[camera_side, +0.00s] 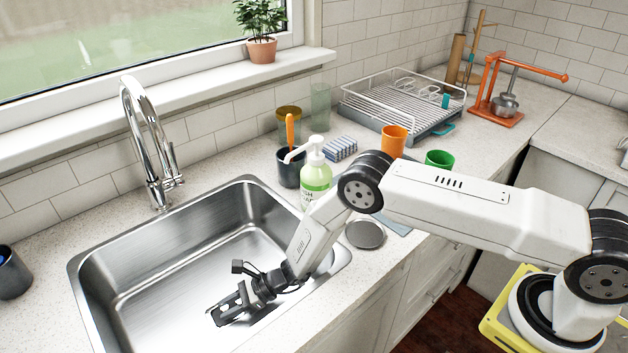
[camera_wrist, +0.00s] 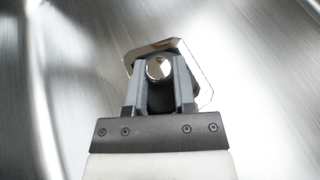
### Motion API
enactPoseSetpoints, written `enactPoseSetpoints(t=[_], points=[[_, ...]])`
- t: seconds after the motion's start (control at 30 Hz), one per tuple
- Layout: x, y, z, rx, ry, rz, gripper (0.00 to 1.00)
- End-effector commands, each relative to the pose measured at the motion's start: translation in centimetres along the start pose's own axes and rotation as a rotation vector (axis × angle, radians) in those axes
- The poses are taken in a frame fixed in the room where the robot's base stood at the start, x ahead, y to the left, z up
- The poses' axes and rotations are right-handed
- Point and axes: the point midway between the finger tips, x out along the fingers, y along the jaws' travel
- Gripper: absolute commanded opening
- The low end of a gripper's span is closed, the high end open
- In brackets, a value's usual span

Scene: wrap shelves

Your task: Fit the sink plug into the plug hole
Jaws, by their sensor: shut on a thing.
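The steel sink (camera_side: 150,268) is set in the counter, and my gripper (camera_side: 232,308) is low inside it, over the basin floor. In the wrist view my gripper (camera_wrist: 159,72) is shut on the sink plug, with the plug's round shiny knob (camera_wrist: 158,68) between the fingers. A bright, angular metal outline (camera_wrist: 203,82) shows around and beyond the fingertips. I cannot tell whether it is the plug's edge or the rim of the plug hole. The plug hole is not clearly visible in either view. My gripper hides much of the plug in the side view.
A chrome tap (camera_side: 150,140) stands behind the sink. A green soap bottle (camera_side: 315,180), a dark cup (camera_side: 289,168) and a dark round disc (camera_side: 365,234) are near the sink's right rim. A dish rack (camera_side: 400,105) is further back. The basin's left part is clear.

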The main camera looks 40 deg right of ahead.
Motion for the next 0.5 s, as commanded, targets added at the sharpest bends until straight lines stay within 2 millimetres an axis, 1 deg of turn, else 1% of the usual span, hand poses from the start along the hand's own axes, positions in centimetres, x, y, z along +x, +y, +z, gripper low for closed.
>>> enactPoseSetpoints(t=[0.33,0.5], points=[[0.3,0.1,-1.1,0.000,0.008,-0.001,0.00],[0.4,0.1,-1.2,-0.001,0.009,-0.001,0.00]])
